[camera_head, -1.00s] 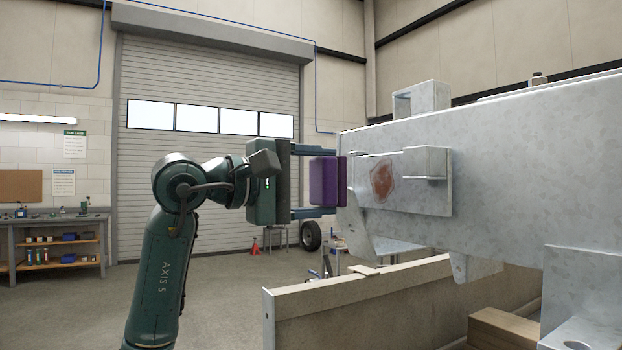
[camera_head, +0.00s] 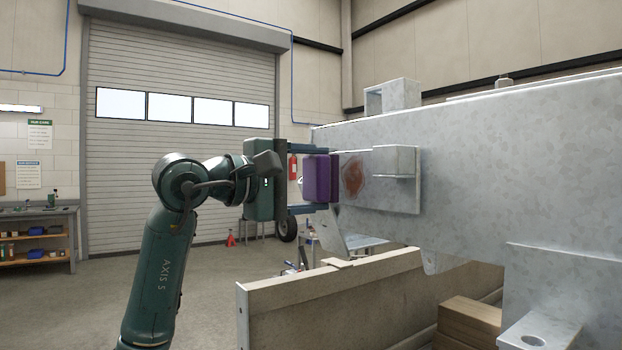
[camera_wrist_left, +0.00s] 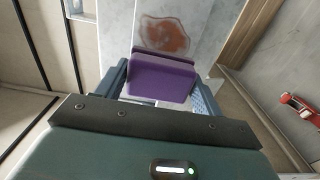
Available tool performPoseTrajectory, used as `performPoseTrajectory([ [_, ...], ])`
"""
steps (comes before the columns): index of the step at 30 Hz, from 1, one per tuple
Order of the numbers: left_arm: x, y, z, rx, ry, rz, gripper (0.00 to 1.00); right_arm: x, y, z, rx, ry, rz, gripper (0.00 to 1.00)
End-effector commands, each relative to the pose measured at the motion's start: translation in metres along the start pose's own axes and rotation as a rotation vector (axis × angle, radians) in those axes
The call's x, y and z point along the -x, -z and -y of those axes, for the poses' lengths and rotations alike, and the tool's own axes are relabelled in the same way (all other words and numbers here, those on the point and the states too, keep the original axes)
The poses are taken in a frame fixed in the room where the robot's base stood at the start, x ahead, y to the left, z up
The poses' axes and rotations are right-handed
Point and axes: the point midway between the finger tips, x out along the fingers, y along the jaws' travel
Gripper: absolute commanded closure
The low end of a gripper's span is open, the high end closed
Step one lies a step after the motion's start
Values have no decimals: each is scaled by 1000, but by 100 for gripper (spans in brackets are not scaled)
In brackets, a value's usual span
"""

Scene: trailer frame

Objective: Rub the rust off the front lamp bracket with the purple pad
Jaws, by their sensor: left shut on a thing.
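The front lamp bracket (camera_head: 405,198) is a grey metal plate with a small box on the side of the trailer frame. A reddish-brown rust patch (camera_head: 353,177) marks its left part; the rust also shows in the left wrist view (camera_wrist_left: 163,36). My left gripper (camera_head: 322,179) is shut on the purple pad (camera_head: 317,183), held upright at the left end of the bracket. The pad's right edge appears right beside the rust; I cannot tell whether it touches the plate. In the wrist view the pad (camera_wrist_left: 162,78) sits between both fingers, just below the rust. My right gripper is not in view.
The big galvanized trailer beam (camera_head: 480,150) fills the right side. A low side board (camera_head: 330,298) runs below the bracket, with wooden blocks (camera_head: 468,322) behind it. A workbench (camera_head: 40,235) stands far left. The floor (camera_head: 90,310) on the left is clear.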

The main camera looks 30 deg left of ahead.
Motion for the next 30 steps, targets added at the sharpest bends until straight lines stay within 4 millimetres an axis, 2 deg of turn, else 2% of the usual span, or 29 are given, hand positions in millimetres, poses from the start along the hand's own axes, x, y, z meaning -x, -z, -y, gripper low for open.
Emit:
performPoseTrajectory([
  [11,-3,-1,-1,-1,-2,0,51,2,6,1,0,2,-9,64],
  [21,-1,-28,-1,-3,-1,-1,51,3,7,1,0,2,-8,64],
  [30,-2,-40,-1,-1,-1,0,51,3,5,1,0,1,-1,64],
])
